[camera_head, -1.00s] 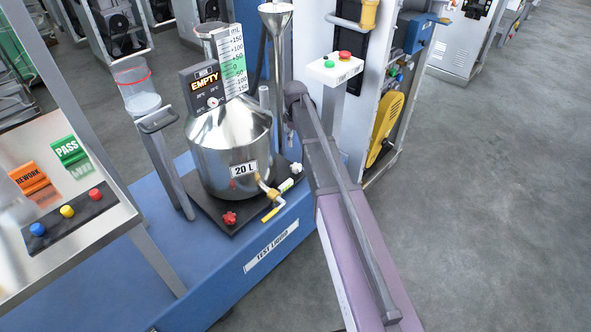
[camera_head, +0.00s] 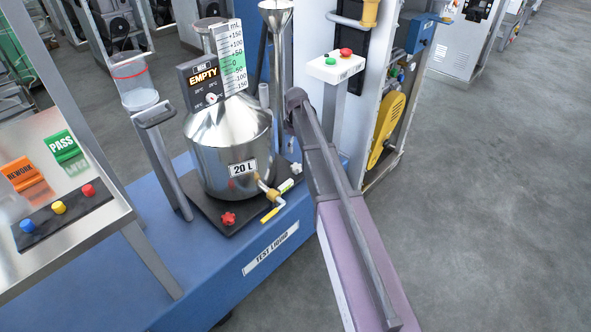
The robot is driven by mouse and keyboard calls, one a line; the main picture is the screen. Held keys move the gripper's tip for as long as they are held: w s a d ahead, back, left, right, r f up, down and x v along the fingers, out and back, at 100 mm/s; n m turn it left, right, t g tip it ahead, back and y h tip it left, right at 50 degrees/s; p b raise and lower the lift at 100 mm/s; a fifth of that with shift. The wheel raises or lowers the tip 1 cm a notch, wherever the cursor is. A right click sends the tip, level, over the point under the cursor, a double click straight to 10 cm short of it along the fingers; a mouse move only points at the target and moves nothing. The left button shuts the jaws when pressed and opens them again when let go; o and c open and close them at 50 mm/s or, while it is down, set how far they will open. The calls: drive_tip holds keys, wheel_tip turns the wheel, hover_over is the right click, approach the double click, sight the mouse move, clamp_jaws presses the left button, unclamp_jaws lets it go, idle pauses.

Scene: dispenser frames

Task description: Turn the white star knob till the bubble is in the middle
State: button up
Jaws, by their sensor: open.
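The white star knob (camera_head: 296,168) sits at the right back corner of the dark base plate (camera_head: 203,214), under the steel 20 L vessel (camera_head: 228,150). A small level vial (camera_head: 286,186), yellowish green with white ends, lies in front of it. The bubble is too small to make out. A red star knob (camera_head: 228,219) is at the plate's front corner. My arm passes just right of the white knob. My gripper cannot be made out; the arm's far end is hidden behind its own links.
A tap with a yellow lever (camera_head: 270,214) juts from the vessel's front, near the vial. A grey handle post (camera_head: 162,160) stands left, a funnel (camera_head: 276,20) behind. A white box with green and red buttons (camera_head: 336,68) stands behind my arm. The floor at right is clear.

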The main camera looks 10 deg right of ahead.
sight(296, 166)
drive_tip(key=shift+f+b, duration=5)
drive_tip(key=shift+f, duration=0.25)
drive_tip(key=c, duration=1.1)
